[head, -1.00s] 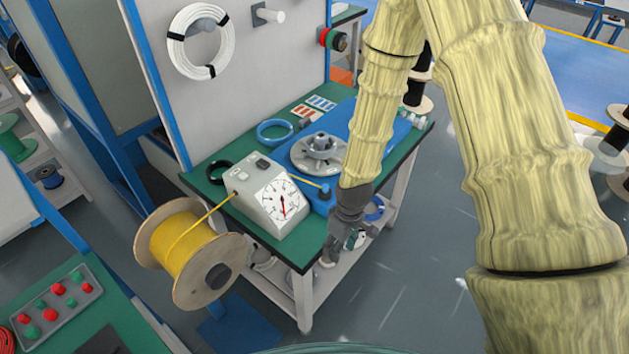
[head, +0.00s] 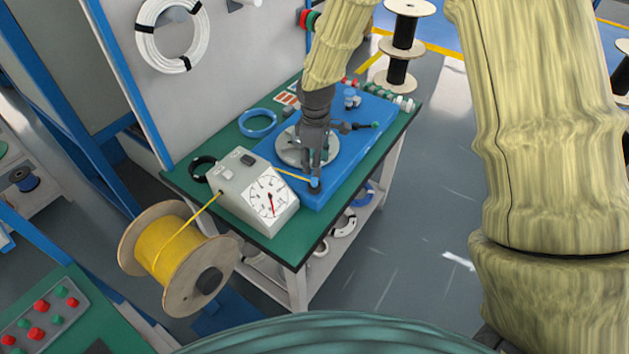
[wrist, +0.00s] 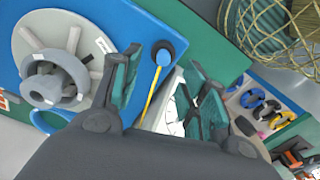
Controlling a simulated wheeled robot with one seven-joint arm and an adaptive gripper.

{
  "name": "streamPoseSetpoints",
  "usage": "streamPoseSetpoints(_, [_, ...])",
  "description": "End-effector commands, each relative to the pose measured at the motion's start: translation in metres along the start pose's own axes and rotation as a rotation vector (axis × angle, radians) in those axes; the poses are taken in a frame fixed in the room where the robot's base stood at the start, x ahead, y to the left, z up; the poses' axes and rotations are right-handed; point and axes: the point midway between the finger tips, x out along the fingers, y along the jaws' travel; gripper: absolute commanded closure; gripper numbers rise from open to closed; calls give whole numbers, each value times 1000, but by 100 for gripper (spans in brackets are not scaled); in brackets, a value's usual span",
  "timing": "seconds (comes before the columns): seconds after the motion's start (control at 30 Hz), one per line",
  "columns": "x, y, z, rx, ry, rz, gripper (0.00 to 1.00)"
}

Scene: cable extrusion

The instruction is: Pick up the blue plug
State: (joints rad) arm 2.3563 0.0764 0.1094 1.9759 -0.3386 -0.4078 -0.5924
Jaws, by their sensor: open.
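The blue plug (head: 315,183) sits near the front corner of the blue machine bed (head: 350,155), at the end of a yellow wire. In the wrist view the blue plug (wrist: 163,56) shows as a round blue top with a dark base. The yellow wire (wrist: 152,92) runs from it between my fingers. My gripper (head: 316,168) is over the machine, pointing down at the plug. In the wrist view my gripper (wrist: 162,70) is open, with one finger on each side of the plug. I cannot tell whether the fingers touch it.
A grey gauge box (head: 245,185) and a yellow wire spool (head: 175,250) are to the left. A grey round coiler (wrist: 55,75) stands on the machine beside my gripper. A blue ring (head: 258,123) lies on the green tabletop (head: 190,182).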

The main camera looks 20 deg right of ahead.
Motion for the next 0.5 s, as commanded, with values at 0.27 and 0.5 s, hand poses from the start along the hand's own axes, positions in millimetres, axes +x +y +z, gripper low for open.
streamPoseSetpoints(0.27, [15,0,2,3,0,0,56])
streamPoseSetpoints(0.5, [28,-3,2,4,-1,-2,56])
